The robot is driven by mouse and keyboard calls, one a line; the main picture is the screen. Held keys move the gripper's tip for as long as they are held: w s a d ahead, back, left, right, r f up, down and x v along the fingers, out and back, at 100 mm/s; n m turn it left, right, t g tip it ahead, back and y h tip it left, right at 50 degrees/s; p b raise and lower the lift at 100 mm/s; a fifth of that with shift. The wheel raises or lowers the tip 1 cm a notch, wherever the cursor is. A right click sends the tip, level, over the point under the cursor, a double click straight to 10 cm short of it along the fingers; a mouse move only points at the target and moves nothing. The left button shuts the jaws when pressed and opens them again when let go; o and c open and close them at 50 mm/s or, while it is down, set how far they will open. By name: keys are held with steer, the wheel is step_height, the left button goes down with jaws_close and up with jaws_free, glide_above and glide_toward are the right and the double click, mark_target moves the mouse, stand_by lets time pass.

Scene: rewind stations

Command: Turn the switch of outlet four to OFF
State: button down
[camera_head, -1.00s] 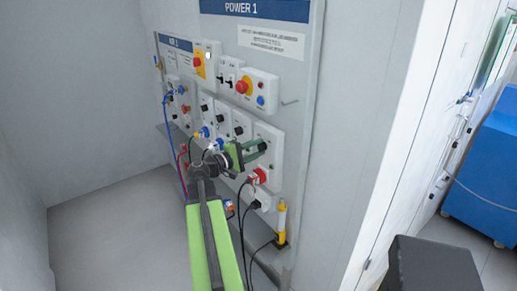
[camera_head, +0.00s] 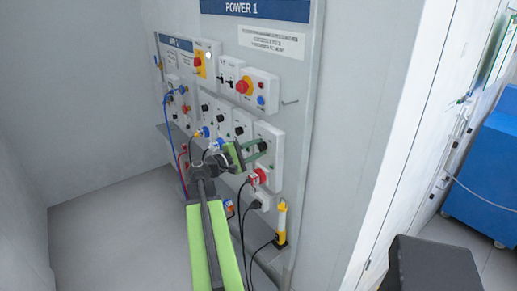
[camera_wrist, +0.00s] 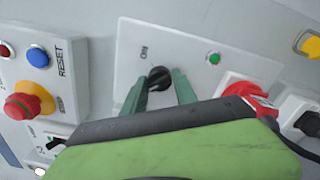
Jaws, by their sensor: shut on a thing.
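The black switch knob (camera_wrist: 159,77) sits on a white outlet box (camera_wrist: 185,50), below the printed word ON in the wrist view. A green lamp (camera_wrist: 213,58) is to its right. My gripper (camera_wrist: 160,88) has its two green fingers on either side of the knob, shut on it. In the head view my gripper (camera_head: 262,149) is at the rightmost outlet box (camera_head: 274,133) of the row, where the fingers partly cover the knob. I cannot read an outlet number or tell the knob's exact angle.
A red plug (camera_head: 260,175) sits below the held knob, with black cables hanging. A red and yellow emergency button (camera_head: 243,87) is above. More outlet boxes with black knobs (camera_head: 222,114) stand close on the left.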

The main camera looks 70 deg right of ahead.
steer(key=c, duration=1)
jaws_free()
steer(key=shift+f, duration=0.15)
steer(key=shift+w+a, duration=0.1)
steer(key=v, duration=1.7)
steer(key=shift+a, duration=0.2)
